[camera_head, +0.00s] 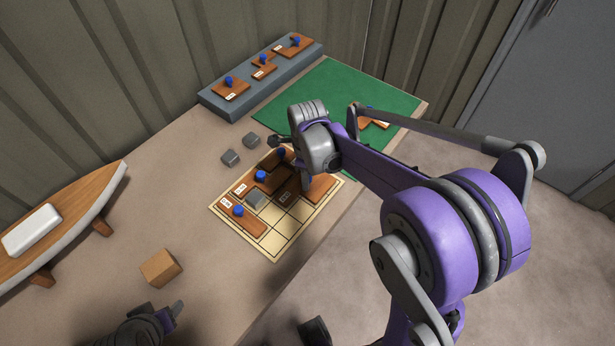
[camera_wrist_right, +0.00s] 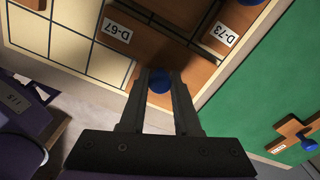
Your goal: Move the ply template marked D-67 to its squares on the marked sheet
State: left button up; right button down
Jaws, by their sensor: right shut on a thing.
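The ply template marked D-67 (camera_wrist_right: 118,29) is a brown plate in the right wrist view, with a blue knob (camera_wrist_right: 160,82) between my right gripper's fingers (camera_wrist_right: 158,90). They are shut on the knob. In the head view the template (camera_head: 318,189) is at the right part of the marked sheet (camera_head: 275,244), partly hidden by my arm; I cannot tell whether it touches the sheet. A template marked D-73 (camera_wrist_right: 221,36) lies beside it. Other knobbed templates (camera_head: 238,222) lie on the sheet. My left gripper (camera_head: 172,314) is at the bottom left; its opening is unclear.
A grey block (camera_head: 256,199) sits on the sheet, and two more (camera_head: 230,158) lie behind it. A green mat (camera_head: 330,85) and a grey-blue rack (camera_head: 225,101) with several templates are at the back. A wooden cube (camera_head: 160,268) and a boat model (camera_head: 85,205) are left.

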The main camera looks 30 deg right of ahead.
pick_arm(q)
jog(key=shift+f, duration=0.2)
pick_arm(e)
jog(key=shift+f, duration=0.2)
pick_arm(q)
jog(key=shift+r, duration=0.1)
pick_arm(e)
jog(key=c, duration=0.6)
grip_release()
jog(key=shift+r, duration=0.1)
jog(key=shift+r, duration=0.1)
